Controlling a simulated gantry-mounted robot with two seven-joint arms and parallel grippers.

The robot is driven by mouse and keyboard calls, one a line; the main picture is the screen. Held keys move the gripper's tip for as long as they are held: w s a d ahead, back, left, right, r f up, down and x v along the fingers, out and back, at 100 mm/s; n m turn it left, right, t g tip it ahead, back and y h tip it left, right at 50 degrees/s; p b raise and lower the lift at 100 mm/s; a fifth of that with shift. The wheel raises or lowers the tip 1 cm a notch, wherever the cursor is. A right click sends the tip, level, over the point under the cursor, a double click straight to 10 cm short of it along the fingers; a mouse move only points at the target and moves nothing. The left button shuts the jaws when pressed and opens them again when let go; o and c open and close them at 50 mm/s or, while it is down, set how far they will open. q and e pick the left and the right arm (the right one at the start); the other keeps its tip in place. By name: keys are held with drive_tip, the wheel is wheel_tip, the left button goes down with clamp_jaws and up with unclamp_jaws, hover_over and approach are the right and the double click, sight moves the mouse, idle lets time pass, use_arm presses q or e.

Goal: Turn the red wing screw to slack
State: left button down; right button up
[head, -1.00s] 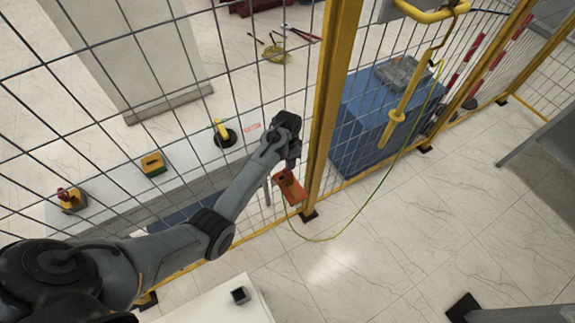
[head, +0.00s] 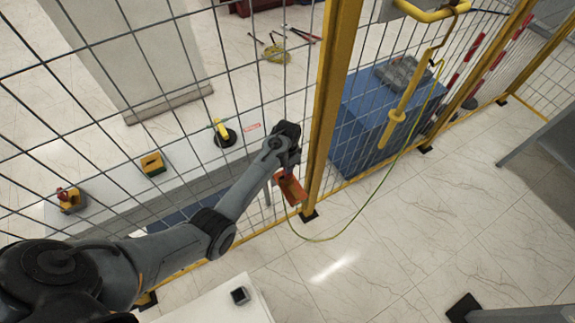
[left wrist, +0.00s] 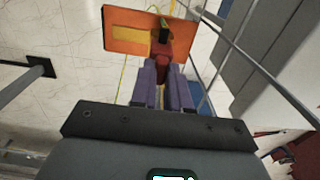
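The red wing screw (left wrist: 163,68) shows in the left wrist view, in front of an orange plate (left wrist: 122,42) with a yellow patch and a dark upright piece. My left gripper (left wrist: 163,78) has its two purple-grey fingers on either side of the screw. The screw fills the narrow gap, and the fingers look shut on it. In the head view the orange plate (head: 291,188) is beside the foot of a yellow fence post, just below my left wrist. The screw is hidden there. My right gripper is not in view.
A yellow fence post (head: 330,100) and wire mesh stand close to my left wrist. A green-yellow cable (head: 350,220) curves from a yellow rod (head: 402,105) down towards the orange plate. A blue box (head: 365,120) stands behind the mesh.

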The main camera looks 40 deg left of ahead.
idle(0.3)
use_arm(q)
drive_tip(key=shift+r+n+p, duration=0.15)
drive_tip(key=shift+n+p, duration=0.55)
drive_tip(key=shift+p, duration=0.1)
drive_tip(key=shift+n+p, duration=0.95)
drive_tip(key=shift+n, duration=0.25)
drive_tip(key=n+p, duration=0.2)
drive_tip(key=n, duration=0.2)
drive_tip(key=shift+n, duration=0.3)
drive_tip(key=n+p, duration=0.1)
drive_tip(key=n, duration=0.1)
drive_tip(key=shift+n, duration=0.4)
drive_tip(key=n, duration=0.2)
drive_tip(key=shift+n, duration=0.4)
drive_tip(key=n, duration=0.3)
drive_tip(key=shift+n, duration=1.3)
